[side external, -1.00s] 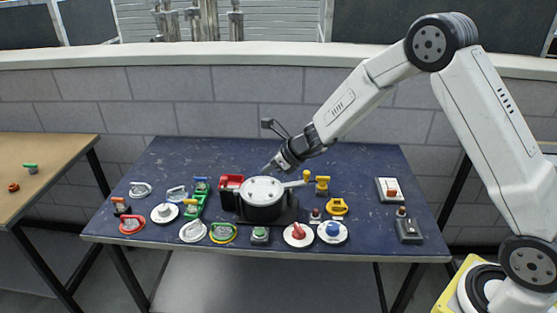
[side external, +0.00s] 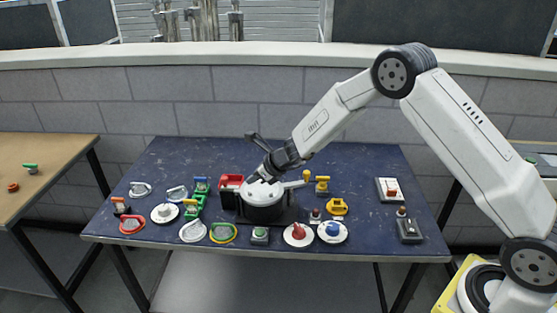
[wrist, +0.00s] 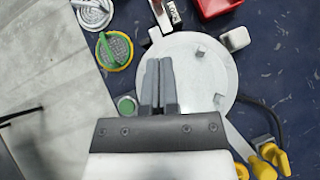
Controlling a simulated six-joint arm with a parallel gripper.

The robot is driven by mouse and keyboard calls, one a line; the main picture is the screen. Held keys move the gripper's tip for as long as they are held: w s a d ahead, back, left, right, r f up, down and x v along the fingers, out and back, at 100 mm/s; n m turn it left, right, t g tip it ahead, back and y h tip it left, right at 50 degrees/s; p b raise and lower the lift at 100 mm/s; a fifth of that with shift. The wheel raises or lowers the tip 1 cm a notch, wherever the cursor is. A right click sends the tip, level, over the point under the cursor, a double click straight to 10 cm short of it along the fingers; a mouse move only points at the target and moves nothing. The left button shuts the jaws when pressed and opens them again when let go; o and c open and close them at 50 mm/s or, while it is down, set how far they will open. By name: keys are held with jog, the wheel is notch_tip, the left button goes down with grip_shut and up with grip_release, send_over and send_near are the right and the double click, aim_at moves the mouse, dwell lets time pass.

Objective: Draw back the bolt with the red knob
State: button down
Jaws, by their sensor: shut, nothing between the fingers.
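Several small fittings have red knobs. One red knob (side external: 401,211) tops a dark grey block (side external: 409,230) at the table's right end. Another small red-topped piece (side external: 315,214) stands right of the round black device, and an orange-red-topped dark piece (side external: 120,206) is at the far left. I cannot tell which is the bolt. My gripper (side external: 262,178) is over the white round top (side external: 262,193) of the black device. In the wrist view, my gripper's fingers (wrist: 158,66) are together and empty over that white disc (wrist: 205,75). Whether they touch it is unclear.
A green button (side external: 260,234), a red knob on a white disc (side external: 298,232) and a blue one (side external: 332,230) line the front. The back of the table is clear.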

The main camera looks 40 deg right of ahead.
aim_at(225, 180)
jog(key=x, duration=0.3)
jog(key=shift+w+a, duration=0.45)
jog(key=shift+w, duration=0.45)
jog(key=shift+w+a, duration=0.5)
jog(key=shift+w, duration=0.35)
jog(key=shift+w+a, duration=0.1)
jog(key=shift+a, duration=0.05)
jog(key=shift+w+a, duration=1.05)
jog(key=shift+s+r, duration=0.1)
